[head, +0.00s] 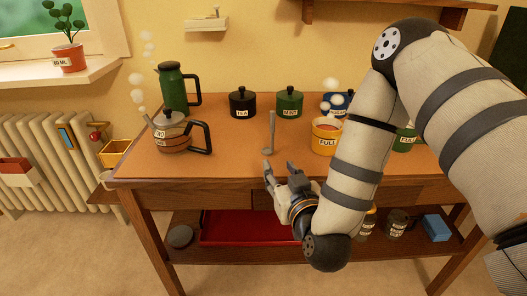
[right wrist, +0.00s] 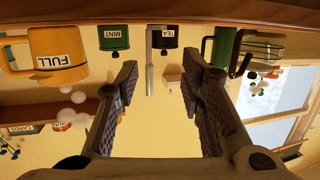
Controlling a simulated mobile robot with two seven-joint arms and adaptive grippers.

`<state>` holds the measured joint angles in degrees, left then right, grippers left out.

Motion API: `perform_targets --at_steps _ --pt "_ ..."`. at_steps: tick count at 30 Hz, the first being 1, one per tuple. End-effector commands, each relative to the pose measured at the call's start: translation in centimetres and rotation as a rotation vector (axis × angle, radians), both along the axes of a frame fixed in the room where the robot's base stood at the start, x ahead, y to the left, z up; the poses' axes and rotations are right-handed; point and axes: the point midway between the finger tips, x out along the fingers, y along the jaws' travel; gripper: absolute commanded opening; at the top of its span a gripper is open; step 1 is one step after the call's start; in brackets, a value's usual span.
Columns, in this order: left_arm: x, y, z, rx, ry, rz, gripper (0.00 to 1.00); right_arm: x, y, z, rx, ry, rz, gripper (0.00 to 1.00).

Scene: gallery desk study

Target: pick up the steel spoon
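The steel spoon (head: 271,132) is a thin grey handle with a small round end at the bottom, at the middle of the desk top. It appears upright. It also shows in the right wrist view (right wrist: 149,76), where the scene is upside down, in the gap between the fingers. My right gripper (head: 279,167) is open and empty at the desk's front edge, on the near side of the spoon and apart from it. Its two dark fingers show spread in the right wrist view (right wrist: 160,68). My left gripper is not in view.
A yellow mug marked FULL (head: 325,139) stands right of the spoon. A kettle (head: 172,134) and green pot (head: 172,90) stand left. TEA (head: 242,104) and MINT (head: 289,104) tins stand behind. The wooden desk top (head: 225,160) is bare left of the spoon.

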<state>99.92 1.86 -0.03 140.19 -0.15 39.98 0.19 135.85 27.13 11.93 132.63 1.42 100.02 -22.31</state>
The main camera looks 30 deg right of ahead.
Motion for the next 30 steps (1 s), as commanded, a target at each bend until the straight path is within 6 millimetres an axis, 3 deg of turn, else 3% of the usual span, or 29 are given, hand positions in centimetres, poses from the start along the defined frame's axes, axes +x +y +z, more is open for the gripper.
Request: perform_targets --at_steps 3,6,21,30 --pt "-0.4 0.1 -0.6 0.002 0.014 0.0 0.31 1.3 -1.9 3.8 -0.04 -0.141 -0.073 0.36" --pt "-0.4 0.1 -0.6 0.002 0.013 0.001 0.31 2.9 -2.8 4.7 -0.048 -0.167 -0.086 0.36" --pt "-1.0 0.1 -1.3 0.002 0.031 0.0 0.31 11.3 -6.0 4.1 -0.046 -0.159 -0.08 0.36" --pt "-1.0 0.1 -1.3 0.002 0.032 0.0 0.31 12.4 -6.4 4.3 -0.046 -0.158 -0.077 0.36"
